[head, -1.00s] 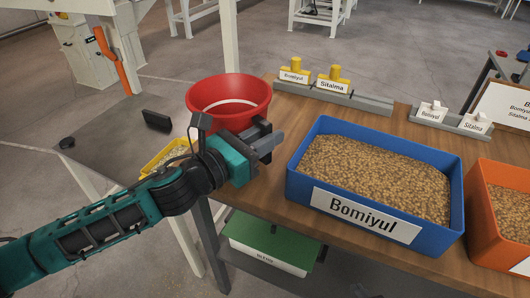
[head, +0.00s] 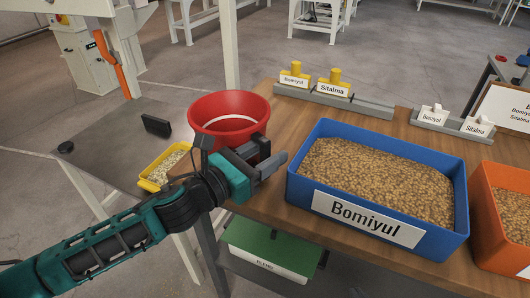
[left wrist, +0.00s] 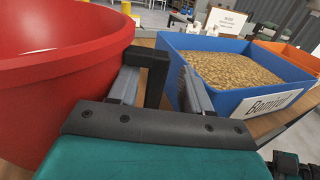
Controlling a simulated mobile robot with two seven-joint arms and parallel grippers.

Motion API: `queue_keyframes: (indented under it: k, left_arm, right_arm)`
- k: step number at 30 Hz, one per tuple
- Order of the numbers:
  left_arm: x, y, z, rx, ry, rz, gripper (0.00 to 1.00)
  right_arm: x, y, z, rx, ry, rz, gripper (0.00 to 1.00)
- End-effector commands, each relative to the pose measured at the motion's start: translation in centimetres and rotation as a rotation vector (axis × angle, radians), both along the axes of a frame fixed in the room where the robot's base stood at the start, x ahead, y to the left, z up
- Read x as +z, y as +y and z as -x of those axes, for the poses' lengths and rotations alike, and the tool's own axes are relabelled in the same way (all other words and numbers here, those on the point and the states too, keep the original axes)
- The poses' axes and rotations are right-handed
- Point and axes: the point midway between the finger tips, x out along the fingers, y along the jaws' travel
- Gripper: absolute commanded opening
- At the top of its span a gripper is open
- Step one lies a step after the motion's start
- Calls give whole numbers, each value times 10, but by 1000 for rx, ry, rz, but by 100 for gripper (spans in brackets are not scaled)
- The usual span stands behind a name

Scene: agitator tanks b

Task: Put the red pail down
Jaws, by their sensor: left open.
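The red pail (head: 230,108) is at the left end of the wooden table, upright, and looks empty inside. Its lower part is hidden behind my arm, so its contact with the tabletop does not show. My left gripper (head: 268,164) is at the pail's near right side. In the left wrist view the pail (left wrist: 55,65) fills the left. There the fingers of my left gripper (left wrist: 158,88) stand apart, with the pail's dark handle (left wrist: 152,68) between them. My right gripper is not in view.
A blue bin (head: 300,185) of pellets labelled Bomiyul stands right of the gripper, with an orange bin (head: 490,235) beyond. Yellow and white labelled pieces stand on grey strips at the back. A small yellow tray (head: 155,180) is left of the pail, on a grey surface (head: 110,140).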

Motion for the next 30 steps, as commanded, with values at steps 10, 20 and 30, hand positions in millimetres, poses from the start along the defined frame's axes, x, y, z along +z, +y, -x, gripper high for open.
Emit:
queue_keyframes:
  k: [10, 20, 30]
  left_arm:
    - [2, 10, 10, 2, 1, -1, 49]
    - [0, 54, 58, 2, 4, -2, 49]
    - [3, 78, 85, 0, 0, 1, 49]
  right_arm:
    - [1, -2, 0, -2, -4, 4, 0]
    - [-9, -1, 1, -1, 11, 2, 0]
    - [-8, 6, -2, 9, 2, -12, 0]
